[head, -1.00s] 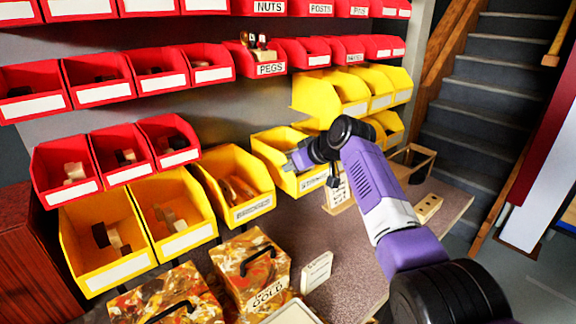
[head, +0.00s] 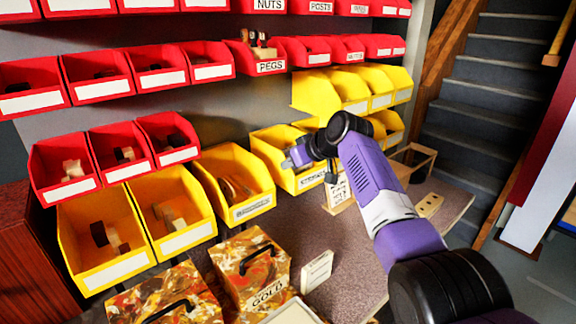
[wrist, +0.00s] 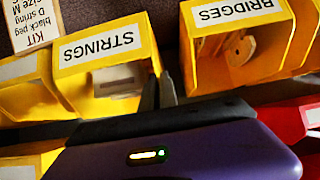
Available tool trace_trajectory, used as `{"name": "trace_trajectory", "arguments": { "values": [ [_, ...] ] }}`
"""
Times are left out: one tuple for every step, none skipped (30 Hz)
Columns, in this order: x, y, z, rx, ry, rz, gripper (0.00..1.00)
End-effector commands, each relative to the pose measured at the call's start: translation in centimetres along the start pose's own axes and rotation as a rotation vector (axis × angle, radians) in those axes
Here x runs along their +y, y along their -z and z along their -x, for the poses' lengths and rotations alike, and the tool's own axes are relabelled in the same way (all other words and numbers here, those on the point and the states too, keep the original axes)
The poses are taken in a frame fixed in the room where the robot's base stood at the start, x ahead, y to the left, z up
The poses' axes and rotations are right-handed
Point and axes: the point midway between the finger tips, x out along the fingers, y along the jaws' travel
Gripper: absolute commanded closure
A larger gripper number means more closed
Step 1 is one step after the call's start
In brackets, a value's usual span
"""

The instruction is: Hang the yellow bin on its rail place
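The yellow bin labelled STRINGS (head: 268,150) is in the lower row, to the right of the yellow BRIDGES bin (head: 236,205). It also shows in the wrist view (wrist: 65,78), upside down, with a pale packet inside. My gripper (head: 292,158) is at the bin's side nearest the BRIDGES bin. In the wrist view its two dark fingers (wrist: 158,92) sit close together on either side of that wall and look shut on it. The bin looks roughly level and in line with the row. Its back edge is hidden, so I cannot tell whether it is hooked on the rail.
Yellow bins (head: 350,90) and red bins (head: 175,140) fill the rows around. A kit card (head: 337,192) stands just in front of the STRINGS bin. Two patterned boxes (head: 248,270) and a white card (head: 316,272) are on the bench (head: 290,225).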

Motion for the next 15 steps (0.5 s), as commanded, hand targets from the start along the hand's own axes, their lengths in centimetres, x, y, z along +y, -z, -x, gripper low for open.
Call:
{"name": "trace_trajectory", "arguments": {
  "values": [
    [0.02,0.23,0.04,0.004,-0.001,0.002,1.0],
    [0.02,0.24,0.02,0.004,-0.001,0.002,1.0],
    [0.02,0.26,-0.01,0.004,-0.001,0.001,1.0],
    [0.02,0.26,-0.03,0.004,-0.001,0.001,1.0],
    [0.01,0.27,-0.06,0.004,-0.001,0.001,1.0],
    [0.01,0.27,-0.09,0.004,-0.001,0.001,1.0],
    [0.01,0.28,-0.12,0.003,-0.001,0.001,1.0],
    [0.0,0.28,-0.14,0.003,-0.001,0.001,1.0],
    [0.0,0.29,-0.17,0.003,-0.001,0.001,1.0],
    [0.0,0.31,-0.19,0.003,-0.001,0.001,1.0],
    [0.0,0.32,-0.21,0.003,-0.001,0.001,1.0],
    [0.0,0.35,-0.23,0.003,-0.001,0.001,1.0],
    [0.0,0.37,-0.24,0.003,-0.001,0.001,1.0],
    [-0.01,0.39,-0.26,0.004,-0.001,0.001,1.0],
    [-0.01,0.43,-0.28,0.004,-0.001,0.001,1.0]
  ]
}}
